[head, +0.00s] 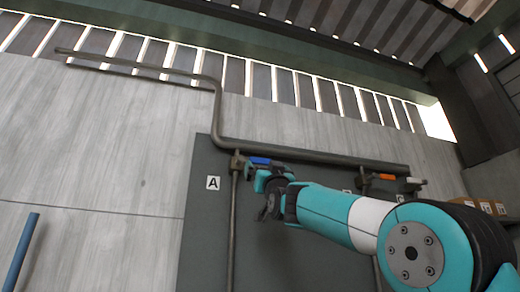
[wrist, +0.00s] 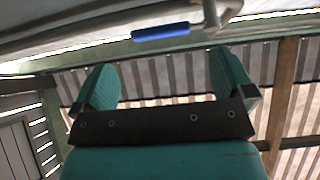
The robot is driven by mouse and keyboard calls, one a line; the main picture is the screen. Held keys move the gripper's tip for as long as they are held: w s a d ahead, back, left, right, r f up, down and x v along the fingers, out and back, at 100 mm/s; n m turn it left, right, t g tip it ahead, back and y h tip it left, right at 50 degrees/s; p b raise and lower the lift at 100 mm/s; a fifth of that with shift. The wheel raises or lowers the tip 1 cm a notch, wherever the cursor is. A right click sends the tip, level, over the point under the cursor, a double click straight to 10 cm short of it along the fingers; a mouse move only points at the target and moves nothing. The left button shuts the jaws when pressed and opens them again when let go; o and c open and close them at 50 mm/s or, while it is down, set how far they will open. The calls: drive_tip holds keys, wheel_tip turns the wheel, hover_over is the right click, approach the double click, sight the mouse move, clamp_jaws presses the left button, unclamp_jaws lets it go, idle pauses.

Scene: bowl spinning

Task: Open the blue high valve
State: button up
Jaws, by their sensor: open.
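The blue valve handle (head: 260,160) sits high on the wall, on the pipe fitting at the top of the left vertical pipe, above and right of the label A. My gripper (head: 264,196) is just below the handle in the head view and partly overlaps the fitting area. In the wrist view the blue handle (wrist: 160,31) lies crosswise beyond the fingertips, roughly centred between them. My gripper (wrist: 162,64) is open, with nothing between its two teal fingers. I cannot tell the exact gap to the handle.
An orange valve handle (head: 386,177) is to the right on the same horizontal pipe (head: 300,154). The dark panel (head: 205,235) is behind the arm. A blue pipe (head: 21,252) stands at lower left, and boxes (head: 485,206) are at far right.

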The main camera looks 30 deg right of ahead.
sight(261, 162)
drive_tip(key=p+x, duration=0.4)
drive_tip(key=x, duration=0.2)
drive_tip(key=shift+r+p, duration=0.25)
drive_tip(key=shift+p, duration=0.1)
drive_tip(key=shift+w+d+r+p, duration=0.2)
drive_tip(key=shift+w+r+p, duration=0.25)
drive_tip(key=shift+w+p, duration=0.3)
